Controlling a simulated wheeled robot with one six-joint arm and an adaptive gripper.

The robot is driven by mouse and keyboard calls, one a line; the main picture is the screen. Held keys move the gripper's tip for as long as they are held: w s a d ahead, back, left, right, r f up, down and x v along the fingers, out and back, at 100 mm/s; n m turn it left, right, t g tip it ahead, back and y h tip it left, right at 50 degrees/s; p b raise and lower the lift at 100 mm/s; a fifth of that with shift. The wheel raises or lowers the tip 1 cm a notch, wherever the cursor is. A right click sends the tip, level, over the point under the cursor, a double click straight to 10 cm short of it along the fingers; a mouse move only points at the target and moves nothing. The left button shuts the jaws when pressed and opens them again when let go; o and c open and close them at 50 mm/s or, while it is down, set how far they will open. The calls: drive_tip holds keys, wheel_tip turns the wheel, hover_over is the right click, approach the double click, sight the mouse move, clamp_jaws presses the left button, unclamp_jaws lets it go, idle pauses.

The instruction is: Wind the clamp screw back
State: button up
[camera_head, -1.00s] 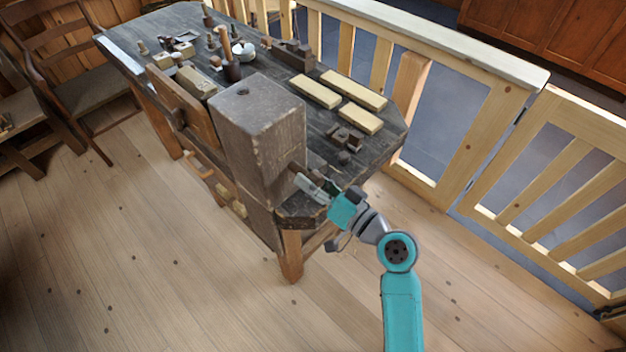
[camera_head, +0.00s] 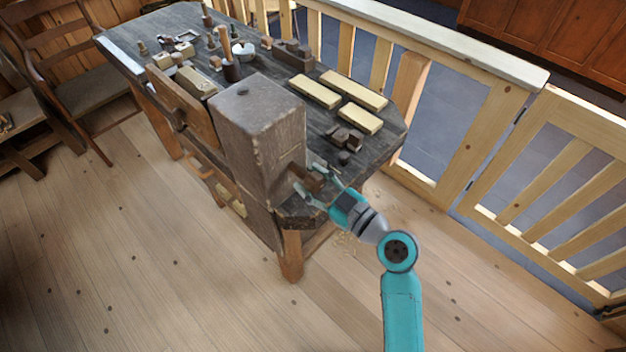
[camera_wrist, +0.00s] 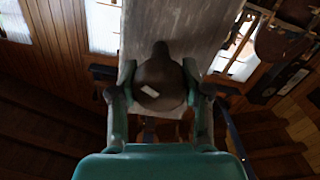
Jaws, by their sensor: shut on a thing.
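The clamp screw's dark brown wooden end (camera_head: 309,178) sticks out of the right face of a big grey-brown wooden block (camera_head: 262,130) at the near end of the workbench. My gripper (camera_head: 314,180) is at that face, its fingers on either side of the screw end. In the wrist view the rounded dark screw head (camera_wrist: 162,82), with a small pale mark, sits between the two green fingers of my gripper (camera_wrist: 158,100). The fingers are shut on it. The screw's shaft goes into the wood behind and is mostly hidden.
The dark bench top (camera_head: 300,100) carries three pale boards (camera_head: 345,96), a dark wooden tool (camera_head: 346,138) and a mallet (camera_head: 230,60). A wooden railing (camera_head: 440,130) runs along the far right side. The floor (camera_head: 150,270) in front is clear.

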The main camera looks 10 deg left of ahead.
drive_tip(key=shift+n, duration=0.8)
drive_tip(key=o, duration=1.2)
drive_tip(key=shift+c, duration=0.2)
drive_tip(key=v, duration=1.2)
